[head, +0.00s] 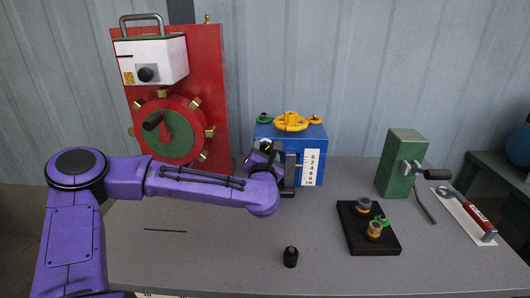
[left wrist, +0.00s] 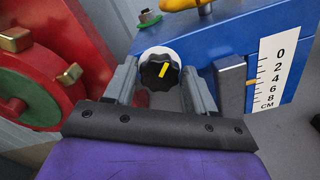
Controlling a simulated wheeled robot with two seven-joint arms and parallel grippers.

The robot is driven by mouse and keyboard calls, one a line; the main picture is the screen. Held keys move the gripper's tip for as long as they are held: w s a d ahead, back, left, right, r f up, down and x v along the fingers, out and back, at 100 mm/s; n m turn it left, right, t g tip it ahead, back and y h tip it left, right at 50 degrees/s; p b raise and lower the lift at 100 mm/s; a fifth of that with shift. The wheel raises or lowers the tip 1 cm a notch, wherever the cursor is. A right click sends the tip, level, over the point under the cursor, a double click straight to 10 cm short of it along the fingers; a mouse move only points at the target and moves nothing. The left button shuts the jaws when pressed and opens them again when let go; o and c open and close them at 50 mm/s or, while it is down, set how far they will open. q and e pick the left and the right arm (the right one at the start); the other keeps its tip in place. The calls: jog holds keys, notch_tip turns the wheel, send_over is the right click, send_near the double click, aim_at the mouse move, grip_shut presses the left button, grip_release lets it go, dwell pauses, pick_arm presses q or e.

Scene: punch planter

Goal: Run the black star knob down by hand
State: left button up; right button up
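The black star knob (left wrist: 160,72) has a scalloped rim, a yellow pointer line and a pale collar. It is at the blue box (left wrist: 228,48), and in the head view it is largely hidden behind my left gripper (head: 270,160). In the left wrist view my left gripper (left wrist: 163,92) is open, one finger on each side of the knob in the picture. I see gaps between the fingers and the knob; how far the fingertips reach along it I cannot tell. My right gripper is not in view.
A white scale (head: 311,167) is on the box front, with a yellow handwheel (head: 291,121) on top. The red panel (head: 211,75) with its round wheel stands left. A small black knob-like piece (head: 290,257) and a black board (head: 356,240) are on the grey table (head: 220,260).

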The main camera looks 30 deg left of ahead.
pick_arm(q)
jog(key=shift+o, duration=1)
jog(key=shift+s, duration=0.1)
jog(key=b+v, duration=0.2)
jog(key=v, duration=0.8)
jog(key=shift+s, duration=0.2)
jog(key=shift+d, duration=0.1)
jog(key=b+v, duration=1)
jog(key=b, duration=0.3)
jog(key=shift+s, duration=0.3)
